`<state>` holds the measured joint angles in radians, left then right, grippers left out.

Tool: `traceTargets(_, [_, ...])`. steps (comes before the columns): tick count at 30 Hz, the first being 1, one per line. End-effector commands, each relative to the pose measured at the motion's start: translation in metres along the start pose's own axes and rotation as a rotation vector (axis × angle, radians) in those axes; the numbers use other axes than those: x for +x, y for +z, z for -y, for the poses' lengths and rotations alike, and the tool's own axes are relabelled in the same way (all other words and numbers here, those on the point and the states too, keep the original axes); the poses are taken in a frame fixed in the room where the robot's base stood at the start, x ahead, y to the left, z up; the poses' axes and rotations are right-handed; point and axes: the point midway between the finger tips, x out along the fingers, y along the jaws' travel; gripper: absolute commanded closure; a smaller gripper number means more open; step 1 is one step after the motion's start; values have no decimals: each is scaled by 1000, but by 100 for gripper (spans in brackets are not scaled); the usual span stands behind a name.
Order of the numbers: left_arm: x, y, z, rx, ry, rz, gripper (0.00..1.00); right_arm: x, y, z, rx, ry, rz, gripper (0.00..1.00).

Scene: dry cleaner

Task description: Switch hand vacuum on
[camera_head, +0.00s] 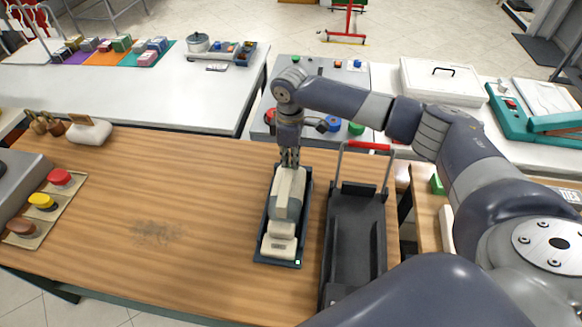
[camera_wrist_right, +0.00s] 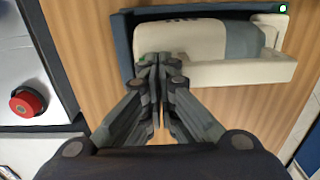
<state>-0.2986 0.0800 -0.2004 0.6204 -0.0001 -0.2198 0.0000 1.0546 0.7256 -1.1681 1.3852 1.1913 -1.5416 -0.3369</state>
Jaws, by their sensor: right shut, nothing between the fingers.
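The hand vacuum (camera_head: 287,205) is cream and grey and lies in a dark blue tray (camera_head: 261,250) on the wooden table. It also shows in the right wrist view (camera_wrist_right: 240,73), across the top. My right gripper (camera_head: 289,163) is shut and empty, pointing down at the far end of the vacuum. In the right wrist view its fingertips (camera_wrist_right: 158,62) are together over the vacuum's cream body; I cannot tell if they touch it. The vacuum's switch cannot be made out. My left gripper is not in view.
A black cart with a red handle (camera_head: 367,147) stands right of the tray. Red, yellow and brown buttons on a panel (camera_head: 42,205) are at the left. A dusty patch (camera_head: 155,232) marks the otherwise clear table middle. A panel with coloured knobs (camera_head: 325,70) stands behind.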

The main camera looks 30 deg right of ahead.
Motion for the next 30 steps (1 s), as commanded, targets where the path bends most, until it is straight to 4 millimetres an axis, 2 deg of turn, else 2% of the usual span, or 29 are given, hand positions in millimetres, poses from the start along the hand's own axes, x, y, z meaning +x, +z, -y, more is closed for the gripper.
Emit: traceTargets(30, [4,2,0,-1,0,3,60,16,0,0,0,-1,0,100])
